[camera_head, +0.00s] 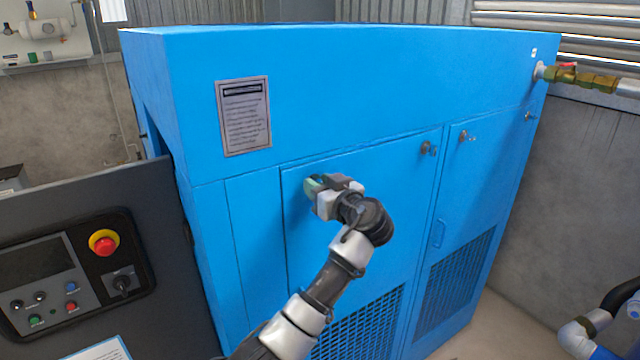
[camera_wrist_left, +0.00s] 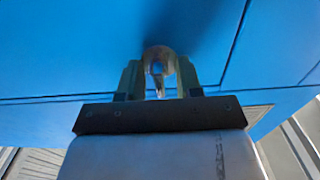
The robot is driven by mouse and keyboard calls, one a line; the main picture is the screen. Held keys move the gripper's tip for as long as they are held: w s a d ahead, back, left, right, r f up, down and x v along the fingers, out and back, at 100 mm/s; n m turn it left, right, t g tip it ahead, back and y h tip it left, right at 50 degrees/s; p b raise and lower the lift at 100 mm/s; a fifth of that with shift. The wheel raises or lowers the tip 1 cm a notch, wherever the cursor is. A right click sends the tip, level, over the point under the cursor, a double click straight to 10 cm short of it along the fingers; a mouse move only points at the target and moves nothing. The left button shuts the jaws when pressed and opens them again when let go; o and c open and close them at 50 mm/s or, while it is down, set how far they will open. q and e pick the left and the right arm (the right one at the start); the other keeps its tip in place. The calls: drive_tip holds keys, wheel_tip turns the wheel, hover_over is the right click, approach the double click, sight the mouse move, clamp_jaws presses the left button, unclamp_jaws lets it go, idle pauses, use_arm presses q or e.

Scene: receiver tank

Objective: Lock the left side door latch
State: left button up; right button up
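The left side door (camera_head: 385,215) is a blue panel on the blue cabinet and looks shut. My left gripper (camera_head: 314,187) is at the door's upper left corner and hides the latch there in the head view. In the left wrist view that latch (camera_wrist_left: 159,62) is a round metal piece with a small tab pointing down. My left gripper (camera_wrist_left: 160,82) has its two greenish fingers apart, one on each side of the latch. A narrow gap seems to show between tab and fingers; I cannot tell whether they touch the round part. My right gripper is not in view.
Another latch (camera_head: 428,148) sits at the door's upper right. The neighbouring door has a latch (camera_head: 467,136) too. A dark control panel (camera_head: 80,270) with a red emergency button (camera_head: 104,243) stands at left. A brass valve (camera_head: 580,77) and pipe are at upper right.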

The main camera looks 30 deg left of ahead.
use_arm(q)
clamp_jaws()
